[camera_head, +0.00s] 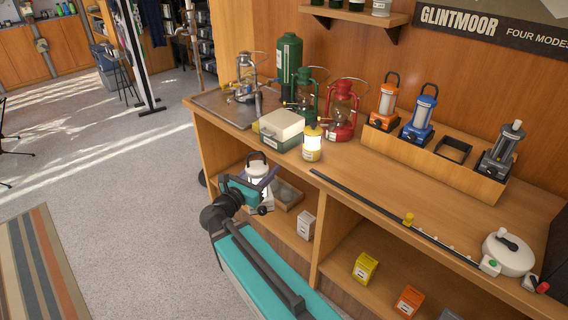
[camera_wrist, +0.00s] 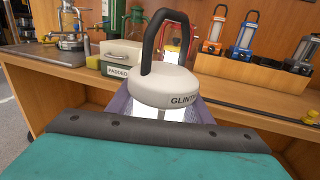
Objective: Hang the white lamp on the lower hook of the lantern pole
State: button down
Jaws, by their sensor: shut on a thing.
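The white lamp (camera_head: 257,166) has a pale domed cap and a dark loop handle standing up. My gripper (camera_head: 260,186) is shut on it, in front of the counter's open shelf. In the wrist view the lamp (camera_wrist: 163,88) is upright between purplish fingers (camera_wrist: 162,112), its handle free above the cap; its lower part is hidden behind my gripper's body. A slim brown pole (camera_head: 194,45) with a dark hook-like arm stands at the back, left of the wooden wall. It may be the lantern pole, but its hooks are too small to tell apart.
The wooden counter (camera_head: 345,178) holds a lit yellow lamp (camera_head: 312,142), a green-and-cream box (camera_head: 281,128), a red lantern (camera_head: 342,108) and a lamp rack (camera_head: 430,150). Carpet (camera_head: 95,170) is open there.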

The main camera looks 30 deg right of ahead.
jog(key=s+a+f+n+t+y+b, duration=0.1)
jog(key=a+f, duration=0.2)
jog(key=a, duration=1)
jog(key=shift+s, duration=0.2)
jog(key=shift+w+t, duration=0.1)
jog(key=shift+t, duration=0.3)
